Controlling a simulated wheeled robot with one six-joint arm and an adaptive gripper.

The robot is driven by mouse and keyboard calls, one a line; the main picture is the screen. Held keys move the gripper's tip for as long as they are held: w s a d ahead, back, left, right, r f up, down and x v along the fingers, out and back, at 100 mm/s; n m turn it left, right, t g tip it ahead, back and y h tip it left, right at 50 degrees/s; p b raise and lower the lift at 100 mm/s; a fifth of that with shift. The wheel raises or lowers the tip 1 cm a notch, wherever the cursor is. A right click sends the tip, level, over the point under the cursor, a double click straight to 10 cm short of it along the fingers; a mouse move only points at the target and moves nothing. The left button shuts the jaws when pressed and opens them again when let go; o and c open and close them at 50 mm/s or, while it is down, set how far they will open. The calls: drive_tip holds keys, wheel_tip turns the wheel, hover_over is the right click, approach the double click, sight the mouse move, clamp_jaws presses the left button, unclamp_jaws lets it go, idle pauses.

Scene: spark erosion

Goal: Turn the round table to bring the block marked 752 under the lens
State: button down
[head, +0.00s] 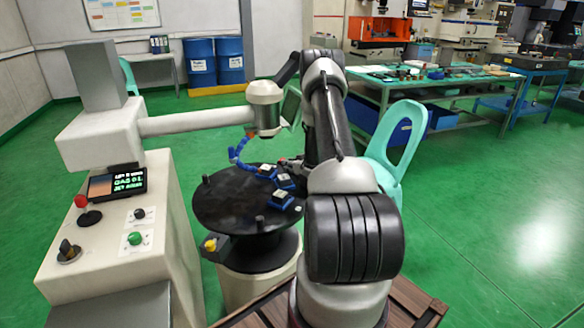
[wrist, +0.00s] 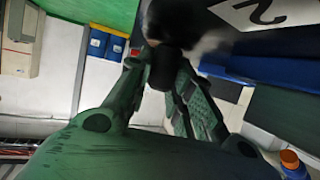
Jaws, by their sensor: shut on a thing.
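The black round table (head: 225,208) carries blue blocks with pale tops, one at the back (head: 266,171), one in the middle (head: 285,182) and one nearer the front (head: 281,200). Their numbers are too small to read. The grey lens head (head: 265,108) hangs above the table's back part. My gripper (head: 290,162) is at the table's back right edge, partly hidden by my arm. In the wrist view my green fingers (wrist: 163,85) are shut on a dark upright peg (wrist: 162,70). A white label with a 2 (wrist: 268,10) shows close by, cut off by the frame.
More short black pegs stand on the table's rim, at left (head: 206,181) and front (head: 259,222). A blue hose (head: 238,152) curves beside the lens. A control console (head: 125,230) stands left; a mint chair (head: 395,150) is right of my arm.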

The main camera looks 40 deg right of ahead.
sight(261, 165)
drive_tip(key=shift+w+a+n+y, duration=0.1)
drive_tip(key=shift+w+n+y, duration=0.45)
drive_tip(key=shift+w, duration=0.3)
drive_tip(key=w+a+n+y, duration=0.1)
drive_tip(key=w, duration=0.1)
drive_tip(key=w+a+n+g+y, duration=0.1)
drive_tip(key=w+n+y, duration=0.1)
drive_tip(key=w, duration=0.1)
drive_tip(key=w+a+n+y, duration=0.1)
drive_tip(key=w+y, duration=0.1)
drive_tip(key=w, duration=0.1)
drive_tip(key=shift+a+n+y, duration=0.2)
drive_tip(key=shift+n+y, duration=0.05)
drive_tip(key=shift+n, duration=0.1)
drive_tip(key=shift+w+a+n+g+y, duration=1.1)
drive_tip(key=shift+w+a+n+y, duration=0.2)
drive_tip(key=shift+w+a, duration=0.3)
drive_tip(key=c, duration=1.3)
unclamp_jaws()
drive_tip(key=shift+o, duration=0.2)
drive_tip(key=v, duration=1.2)
